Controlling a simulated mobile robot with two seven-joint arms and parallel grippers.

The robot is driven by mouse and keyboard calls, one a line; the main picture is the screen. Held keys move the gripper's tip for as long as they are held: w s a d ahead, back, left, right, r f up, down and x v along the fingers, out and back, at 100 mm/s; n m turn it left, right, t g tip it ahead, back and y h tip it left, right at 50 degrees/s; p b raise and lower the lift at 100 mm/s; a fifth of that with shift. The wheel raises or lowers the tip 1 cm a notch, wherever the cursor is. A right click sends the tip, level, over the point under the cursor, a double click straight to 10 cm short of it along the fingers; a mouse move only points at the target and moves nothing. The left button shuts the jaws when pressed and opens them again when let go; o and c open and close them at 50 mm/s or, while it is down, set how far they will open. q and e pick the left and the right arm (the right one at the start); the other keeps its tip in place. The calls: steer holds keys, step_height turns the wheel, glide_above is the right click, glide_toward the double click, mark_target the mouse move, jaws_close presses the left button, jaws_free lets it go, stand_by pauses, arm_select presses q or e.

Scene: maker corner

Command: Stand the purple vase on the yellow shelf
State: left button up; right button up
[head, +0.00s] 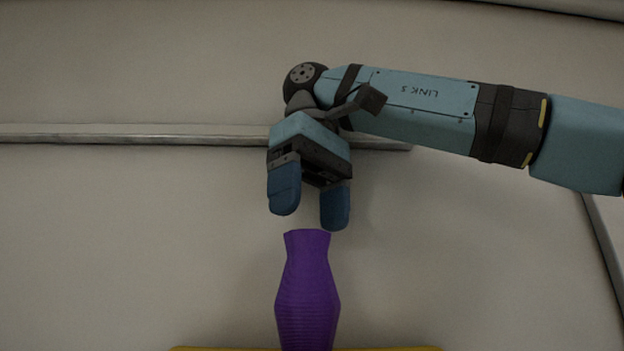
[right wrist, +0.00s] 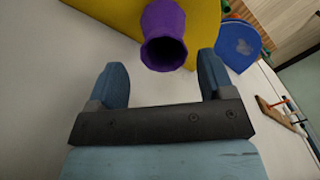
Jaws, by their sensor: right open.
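The purple vase (head: 308,293) stands upright on the yellow shelf (head: 390,349), whose top edge shows along the bottom of the head view. My right gripper (head: 309,213) is just above the vase mouth, open and empty, with its blue fingers pointing down. In the right wrist view the vase (right wrist: 164,36) shows its open mouth beyond the two spread fingers (right wrist: 162,85), apart from them. The yellow shelf (right wrist: 205,30) is behind it there. The vase's base is cut off at the bottom of the head view. My left gripper is not in view.
A pale wall (head: 130,240) with a light horizontal rail (head: 130,134) is behind. In the right wrist view a blue object (right wrist: 238,46) is beside the shelf, and a brown item (right wrist: 275,114) lies farther right. The space around the vase's upper part is clear.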

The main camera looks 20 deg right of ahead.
steer(key=shift+r, duration=1.75)
steer(key=shift+s, duration=0.1)
